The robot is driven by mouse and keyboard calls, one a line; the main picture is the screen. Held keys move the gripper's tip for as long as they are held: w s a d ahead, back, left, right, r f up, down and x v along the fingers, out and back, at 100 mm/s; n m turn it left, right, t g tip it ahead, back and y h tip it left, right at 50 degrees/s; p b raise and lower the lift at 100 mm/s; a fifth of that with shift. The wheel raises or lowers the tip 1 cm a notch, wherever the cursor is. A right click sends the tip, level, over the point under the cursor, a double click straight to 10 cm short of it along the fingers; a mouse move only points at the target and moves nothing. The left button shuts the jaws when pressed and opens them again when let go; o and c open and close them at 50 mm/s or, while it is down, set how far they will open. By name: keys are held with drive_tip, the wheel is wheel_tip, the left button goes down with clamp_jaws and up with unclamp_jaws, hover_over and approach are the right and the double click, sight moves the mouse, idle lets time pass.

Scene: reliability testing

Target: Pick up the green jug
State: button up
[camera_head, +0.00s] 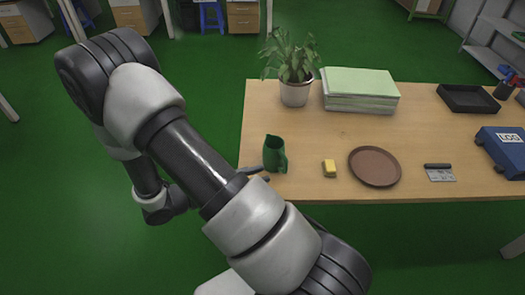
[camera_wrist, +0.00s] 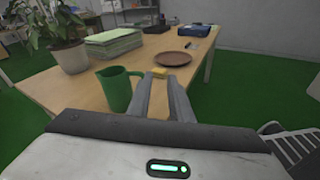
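The green jug (camera_head: 273,153) stands upright near the table's front left edge, with its handle on the right. In the wrist view the jug (camera_wrist: 114,90) is just left of my gripper's fingers, with its handle towards them. My gripper (camera_wrist: 160,80) is open, with an empty gap showing between its two fingers. In the head view only the dark finger ends of my gripper (camera_head: 262,175) show, low beside the jug's base; my arm hides the rest. Whether a finger touches the jug, I cannot tell.
The wooden table (camera_head: 325,130) also bears a yellow sponge-like block (camera_head: 329,168), a brown round plate (camera_head: 375,166), a potted plant (camera_head: 294,92) and a stack of green paper (camera_head: 360,90). A blue box (camera_head: 502,150) and a black tray (camera_head: 468,98) are at the right.

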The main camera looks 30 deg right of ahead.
sight(277, 159)
wheel_tip(277, 159, down, 8)
drive_tip(key=w+n+t+h+b, duration=0.1)
drive_tip(key=n+t+h+b, duration=0.1)
drive_tip(key=n+t, duration=0.25)
drive_tip(key=d, duration=0.4)
drive_tip(key=w+d, duration=0.1)
drive_tip(key=d, duration=0.2)
drive_tip(key=w+d, duration=0.1)
drive_tip(key=d, duration=0.3)
drive_tip(key=shift+w+d, duration=0.15)
drive_tip(key=shift+d, duration=0.15)
drive_tip(key=shift+g, duration=0.25)
drive_tip(key=d, duration=0.2)
drive_tip(key=d+f, duration=0.1)
drive_tip(key=d, duration=0.1)
drive_tip(key=shift+w+d, duration=0.1)
drive_tip(key=shift+w, duration=0.25)
drive_tip(key=shift+w+d, duration=0.1)
drive_tip(key=shift+d, duration=0.35)
drive_tip(key=shift+r, duration=0.1)
clamp_jaws()
